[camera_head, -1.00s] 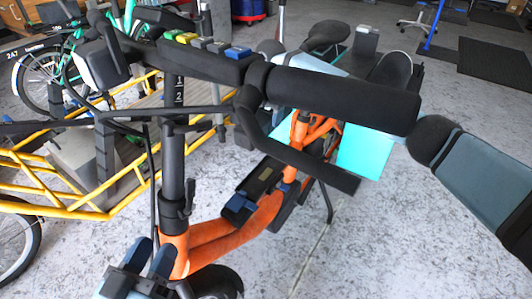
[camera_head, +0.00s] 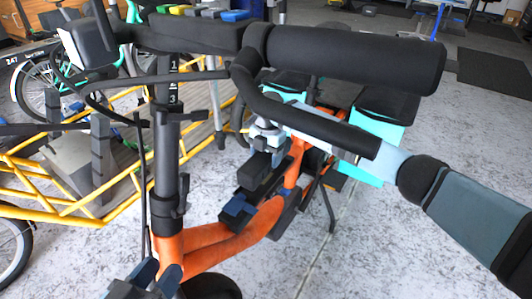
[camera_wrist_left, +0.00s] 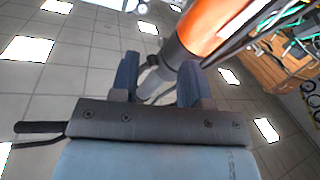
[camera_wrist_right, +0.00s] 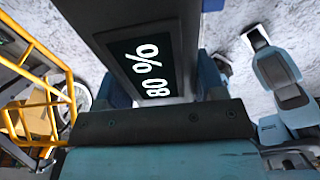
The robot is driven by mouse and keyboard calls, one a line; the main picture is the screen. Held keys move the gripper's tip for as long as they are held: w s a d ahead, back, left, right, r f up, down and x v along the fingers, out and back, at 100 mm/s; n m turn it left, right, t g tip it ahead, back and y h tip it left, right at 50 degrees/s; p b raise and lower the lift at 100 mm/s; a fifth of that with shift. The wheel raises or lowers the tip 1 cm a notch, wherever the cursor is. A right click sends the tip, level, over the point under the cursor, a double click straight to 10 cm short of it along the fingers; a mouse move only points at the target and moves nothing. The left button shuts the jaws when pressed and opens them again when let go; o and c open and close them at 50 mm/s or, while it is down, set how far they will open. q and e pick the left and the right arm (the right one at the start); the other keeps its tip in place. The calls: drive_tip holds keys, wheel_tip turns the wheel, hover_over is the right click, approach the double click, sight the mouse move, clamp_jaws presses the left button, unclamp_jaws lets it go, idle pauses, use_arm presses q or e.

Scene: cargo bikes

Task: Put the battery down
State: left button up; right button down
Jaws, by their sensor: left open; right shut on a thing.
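My right gripper (camera_head: 268,140) is over the orange bike frame (camera_head: 210,245), shut on the black battery (camera_head: 258,172). In the right wrist view the battery (camera_wrist_right: 150,65) fills the space between the blue fingers and its display reads 80 %. In the head view it is just above a black holder with a blue part (camera_head: 236,210) on the frame; I cannot tell whether they touch. My left gripper (camera_head: 148,278) is open and low at the bottom left, beside the frame's lower front. In the left wrist view its fingers (camera_wrist_left: 158,80) are apart, with an orange tube beyond.
The black handlebar (camera_head: 350,65) and its grip cross above my right gripper and partly hide it. The upright black stem (camera_head: 165,150) stands to the left. A yellow cargo bike frame (camera_head: 90,215) is at the left. A turquoise box (camera_head: 372,140) is behind.

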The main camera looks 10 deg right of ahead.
wheel_tip(320, 180, down, 4)
drive_tip(key=shift+f+b, duration=0.1)
drive_tip(key=shift+b, duration=0.65)
drive_tip(key=shift+f, duration=0.2)
use_arm(q)
drive_tip(key=shift+w+a+m, duration=0.3)
drive_tip(key=shift+w+m, duration=0.15)
drive_tip(key=shift+m, duration=0.15)
drive_tip(key=shift+s+f, duration=0.1)
drive_tip(key=shift+f, duration=0.05)
use_arm(e)
drive_tip(key=shift+s+f, duration=0.1)
drive_tip(key=shift+f, duration=0.2)
